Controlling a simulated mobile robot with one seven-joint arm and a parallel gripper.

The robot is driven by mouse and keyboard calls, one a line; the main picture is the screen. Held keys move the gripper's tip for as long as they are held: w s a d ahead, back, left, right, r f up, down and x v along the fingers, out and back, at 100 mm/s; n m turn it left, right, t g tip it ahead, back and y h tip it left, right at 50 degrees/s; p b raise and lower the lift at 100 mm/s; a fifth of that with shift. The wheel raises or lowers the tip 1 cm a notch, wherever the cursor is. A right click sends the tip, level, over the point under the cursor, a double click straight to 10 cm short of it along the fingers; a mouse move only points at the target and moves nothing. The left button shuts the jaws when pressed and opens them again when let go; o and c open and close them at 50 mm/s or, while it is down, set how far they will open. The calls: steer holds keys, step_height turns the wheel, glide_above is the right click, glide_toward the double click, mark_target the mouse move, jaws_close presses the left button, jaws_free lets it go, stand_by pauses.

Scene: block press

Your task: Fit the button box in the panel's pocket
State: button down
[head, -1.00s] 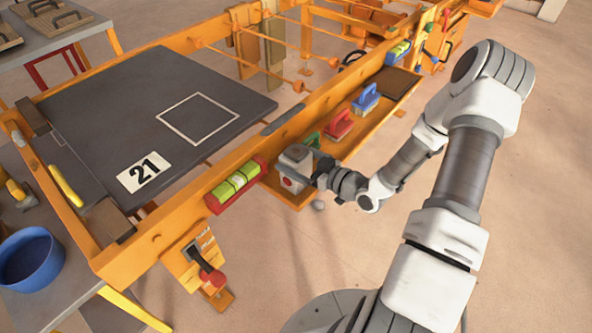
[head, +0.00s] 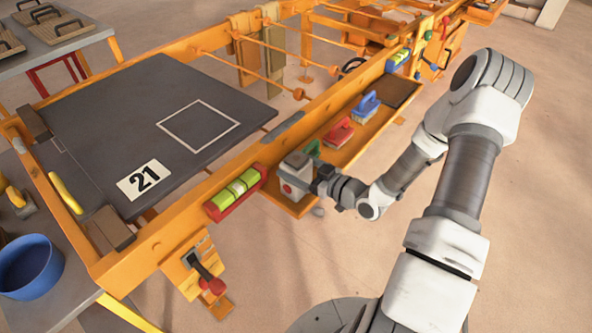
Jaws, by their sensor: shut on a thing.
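The button box (head: 293,181) is a small light grey box with a red button on its front face. It is at the near-left end of the orange tray, beside the rail. My gripper (head: 316,181) is at its right side and shut on it; the fingers are small and partly hidden. I cannot tell whether the box rests on the tray or is held just above it. A small orange panel (head: 181,274) with a red-knobbed lever (head: 210,278) hangs from the rail's front corner. A pocket in it cannot be made out.
The orange tray (head: 330,160) also holds a green-handled tool, a red brush (head: 338,132) and a blue brush (head: 366,105). Open floor lies in front of the small panel.

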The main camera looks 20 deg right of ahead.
step_height(320, 180, up, 5)
steer(key=shift+p, duration=1.1)
steer(key=w+d+r+p, duration=0.1)
steer(key=d+r+p, duration=0.35)
steer(key=d, duration=0.75)
steer(key=r+m+t+h+b, duration=0.1)
steer(key=m+t+h+b, duration=0.15)
steer(key=m+h, duration=0.55)
glide_above(296, 158)
steer(key=w+a+p, duration=0.1)
steer(key=w, duration=0.2)
steer(key=shift+s+a+n+t+h, duration=0.15)
steer(key=shift+n+t+h, duration=0.1)
steer(key=shift+n+h, duration=0.3)
step_height(296, 158, up, 17)
steer(key=p, duration=1.7)
steer(key=shift+s, duration=0.2)
steer(key=shift+h, duration=0.25)
steer(key=shift+s+d+f, duration=0.1)
steer(key=shift+s+f, duration=0.05)
steer(key=shift+f, duration=0.4)
steer(key=shift+s+d+f, duration=0.1)
steer(key=shift+s+f, duration=0.05)
steer(key=shift+f, duration=0.35)
